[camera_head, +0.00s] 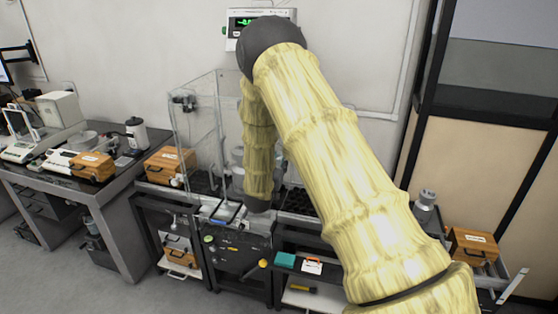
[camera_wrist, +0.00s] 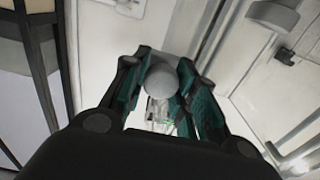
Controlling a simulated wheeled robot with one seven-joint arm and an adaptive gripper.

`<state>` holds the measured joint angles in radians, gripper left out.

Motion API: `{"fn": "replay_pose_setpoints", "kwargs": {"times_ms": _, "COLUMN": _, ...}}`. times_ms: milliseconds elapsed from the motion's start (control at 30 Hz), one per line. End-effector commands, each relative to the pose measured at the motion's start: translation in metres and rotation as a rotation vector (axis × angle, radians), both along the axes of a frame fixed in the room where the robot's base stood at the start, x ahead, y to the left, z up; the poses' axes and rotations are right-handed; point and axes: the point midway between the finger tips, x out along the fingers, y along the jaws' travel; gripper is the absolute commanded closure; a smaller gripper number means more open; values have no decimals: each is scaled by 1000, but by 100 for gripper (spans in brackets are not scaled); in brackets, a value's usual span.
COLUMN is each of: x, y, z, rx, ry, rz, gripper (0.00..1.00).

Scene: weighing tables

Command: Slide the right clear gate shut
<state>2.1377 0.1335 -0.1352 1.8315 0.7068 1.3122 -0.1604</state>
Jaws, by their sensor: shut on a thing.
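A clear-walled enclosure (camera_head: 200,125) stands on the middle table in the head view. Its right side, where the right clear gate would be, is largely hidden behind my arm. In the wrist view my gripper (camera_wrist: 163,75) has its two dark green fingers closed around a round grey knob (camera_wrist: 162,82). Whether this knob belongs to the right gate cannot be told from the view. In the head view my arm reaches down into the enclosure area and my gripper's fingers are hidden.
An orange-brown case (camera_head: 170,163) stands at the enclosure's left. Another case (camera_head: 472,244) and a metal weight (camera_head: 426,200) are at the right. A left table (camera_head: 95,190) holds balances. A display (camera_head: 243,20) is on the wall behind.

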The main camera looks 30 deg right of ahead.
Motion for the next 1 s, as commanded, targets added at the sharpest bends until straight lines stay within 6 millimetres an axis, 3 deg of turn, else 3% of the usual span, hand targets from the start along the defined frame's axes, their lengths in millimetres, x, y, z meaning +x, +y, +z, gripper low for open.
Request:
{"fn": "replay_pose_setpoints", "kwargs": {"times_ms": 33, "x": 0, "y": 0, "z": -21, "rx": 1, "ry": 2, "rz": 0, "gripper": 100}}
{"fn": "replay_pose_setpoints", "kwargs": {"times_ms": 600, "x": -1, "y": -1, "z": -140, "rx": 1, "ry": 2, "rz": 0, "gripper": 100}}
{"fn": "replay_pose_setpoints", "kwargs": {"times_ms": 1000, "x": -1, "y": -1, "z": -189, "rx": 0, "ry": 3, "rz": 0, "gripper": 100}}
